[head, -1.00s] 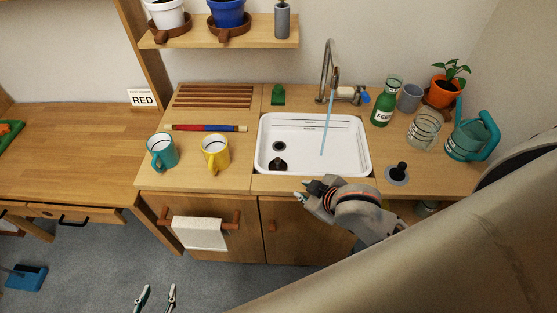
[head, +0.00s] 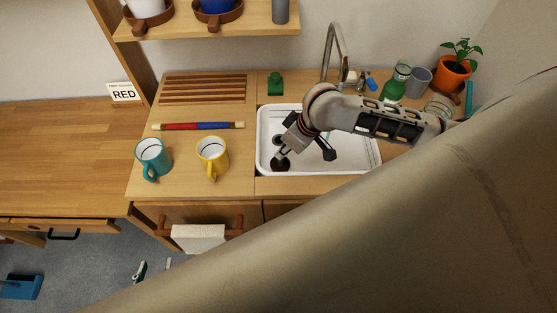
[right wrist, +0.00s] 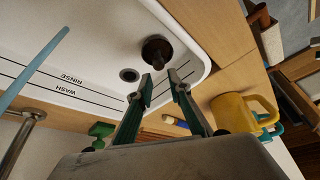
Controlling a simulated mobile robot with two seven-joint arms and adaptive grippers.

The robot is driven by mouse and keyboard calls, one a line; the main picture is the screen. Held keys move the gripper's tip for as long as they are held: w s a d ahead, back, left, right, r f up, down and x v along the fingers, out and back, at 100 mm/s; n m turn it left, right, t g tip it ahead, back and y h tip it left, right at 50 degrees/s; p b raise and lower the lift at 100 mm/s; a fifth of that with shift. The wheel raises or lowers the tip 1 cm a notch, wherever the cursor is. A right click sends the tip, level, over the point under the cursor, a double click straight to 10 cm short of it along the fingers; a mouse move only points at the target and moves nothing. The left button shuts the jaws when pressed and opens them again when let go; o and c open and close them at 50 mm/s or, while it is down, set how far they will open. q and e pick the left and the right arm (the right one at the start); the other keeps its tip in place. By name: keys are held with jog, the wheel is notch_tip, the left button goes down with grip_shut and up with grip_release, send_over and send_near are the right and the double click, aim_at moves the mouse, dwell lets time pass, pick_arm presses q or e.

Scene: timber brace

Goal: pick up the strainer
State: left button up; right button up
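A dark brown round piece with a knob, which looks like the strainer (right wrist: 157,51), sits on the white sink floor beside the drain hole (right wrist: 129,75). In the head view the strainer (head: 281,166) is partly covered by my right gripper (head: 277,156), which reaches down into the sink. In the right wrist view my right gripper (right wrist: 160,76) has its green fingers apart with nothing between them. Its tips point toward the strainer, which shows beyond them. My left gripper (head: 153,267) is low over the floor, fingers apart and empty.
The white sink (head: 264,128) has walls around my right gripper. A yellow mug (head: 212,155) and a teal mug (head: 152,157) stand left of it. A tap (head: 333,45) rises behind, with a blue water stream (right wrist: 35,65). A green bottle (head: 396,80) stands at right.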

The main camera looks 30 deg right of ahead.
aim_at(281, 162)
jog(key=x, duration=0.6)
jog(key=shift+s+d+f, duration=0.15)
jog(key=shift+s+f, duration=0.05)
jog(key=shift+f, duration=0.35)
grip_shut()
